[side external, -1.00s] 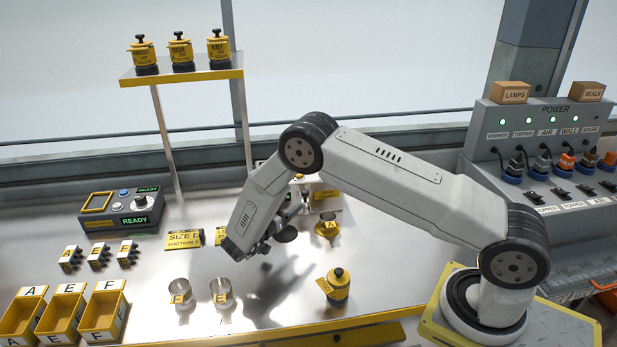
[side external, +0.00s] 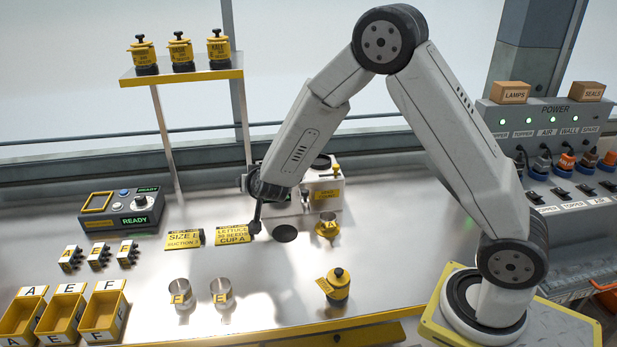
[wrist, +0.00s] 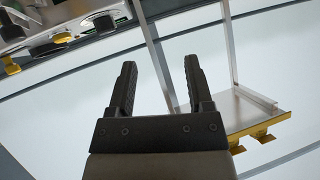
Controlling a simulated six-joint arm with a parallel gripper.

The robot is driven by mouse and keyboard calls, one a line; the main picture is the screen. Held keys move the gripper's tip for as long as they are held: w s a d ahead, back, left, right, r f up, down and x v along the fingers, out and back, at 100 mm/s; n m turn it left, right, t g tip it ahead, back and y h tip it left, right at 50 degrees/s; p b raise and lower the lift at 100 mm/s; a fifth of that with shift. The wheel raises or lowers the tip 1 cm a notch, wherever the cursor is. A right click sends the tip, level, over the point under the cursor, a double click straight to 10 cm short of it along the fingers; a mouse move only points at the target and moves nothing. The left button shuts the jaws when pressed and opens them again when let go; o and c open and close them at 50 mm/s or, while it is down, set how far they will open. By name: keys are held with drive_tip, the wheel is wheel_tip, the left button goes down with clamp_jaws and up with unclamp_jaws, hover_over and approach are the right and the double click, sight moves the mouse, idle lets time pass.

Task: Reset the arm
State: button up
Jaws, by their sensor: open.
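My gripper (wrist: 158,85) is open and empty in the wrist view, its two dark fingers apart with nothing between them. In the side view my gripper (side external: 262,215) hangs above the bench at the middle, near the white machine (side external: 328,190). It is partly hidden by my own wrist and overlaps the machine in the picture, so I cannot tell the exact gap. My arm is folded upward with its elbow high at the top of the picture.
Cards (side external: 233,235) lie behind two metal cups (side external: 221,294). A yellow bottle (side external: 337,287) stands at the front. Yellow bins (side external: 103,318) are at the left, a control box (side external: 122,211) behind them. A shelf (side external: 181,77) holds several bottles. The power panel (side external: 545,120) is right.

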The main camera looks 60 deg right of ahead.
drive_tip(key=s+a+n+g+y, duration=0.2)
drive_tip(key=s+n+g+y, duration=0.1)
drive_tip(key=s, duration=1)
drive_tip(key=s+a+n+g+y, duration=0.2)
drive_tip(key=s+n+g, duration=0.3)
drive_tip(key=s, duration=0.7)
drive_tip(key=shift+s+y, duration=0.4)
drive_tip(key=shift+a, duration=0.1)
